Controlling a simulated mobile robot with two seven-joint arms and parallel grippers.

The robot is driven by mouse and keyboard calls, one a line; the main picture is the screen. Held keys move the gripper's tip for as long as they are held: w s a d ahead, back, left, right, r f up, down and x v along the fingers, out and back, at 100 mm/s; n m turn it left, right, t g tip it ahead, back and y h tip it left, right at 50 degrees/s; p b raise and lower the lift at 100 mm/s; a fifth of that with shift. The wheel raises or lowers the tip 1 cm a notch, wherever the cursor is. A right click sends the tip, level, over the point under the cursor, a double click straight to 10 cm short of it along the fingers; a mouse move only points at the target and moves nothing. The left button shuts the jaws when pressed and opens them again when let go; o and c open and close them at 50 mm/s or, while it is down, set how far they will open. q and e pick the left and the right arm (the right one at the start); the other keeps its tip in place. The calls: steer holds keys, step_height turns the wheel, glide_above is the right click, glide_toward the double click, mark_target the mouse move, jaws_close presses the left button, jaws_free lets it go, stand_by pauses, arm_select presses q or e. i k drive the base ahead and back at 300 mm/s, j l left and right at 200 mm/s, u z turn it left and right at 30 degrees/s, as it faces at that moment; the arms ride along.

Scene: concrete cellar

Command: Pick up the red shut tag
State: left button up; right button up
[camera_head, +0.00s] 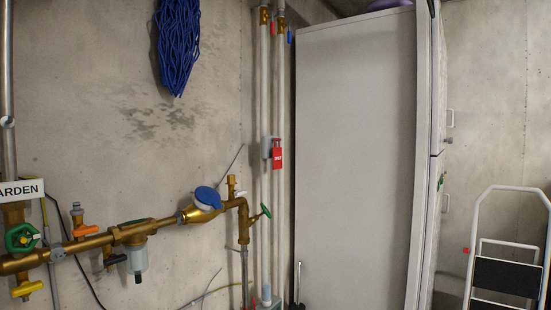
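A red tag (277,158) with small white lettering, too small to read surely, hangs upright at the vertical pale pipes in the middle of the camera_head view. It is beside a small grey fitting (266,147) on the left pipe. What holds it at its top is too small to tell. Neither of my grippers is in view.
A tall grey cabinet (355,160) stands right of the pipes. Brass pipework (90,243) with a blue-capped meter (208,197) and green-handled valve (266,211) runs along the left wall. A step ladder (505,240) stands at the right. Blue rope (178,45) hangs above.

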mark_target(277, 153)
steer(key=u, duration=0.8)
steer(key=i+l+u, duration=0.15)
steer(key=l+u, duration=0.3)
steer(key=i+l+u, duration=0.1)
steer(key=l+u, duration=0.15)
steer(key=u, duration=0.25)
steer(key=l+u, duration=0.45)
steer(key=l, duration=0.45)
steer(key=l+u, duration=0.1)
steer(key=l, duration=0.35)
steer(key=k+l+u, duration=0.1)
steer(key=l, duration=0.35)
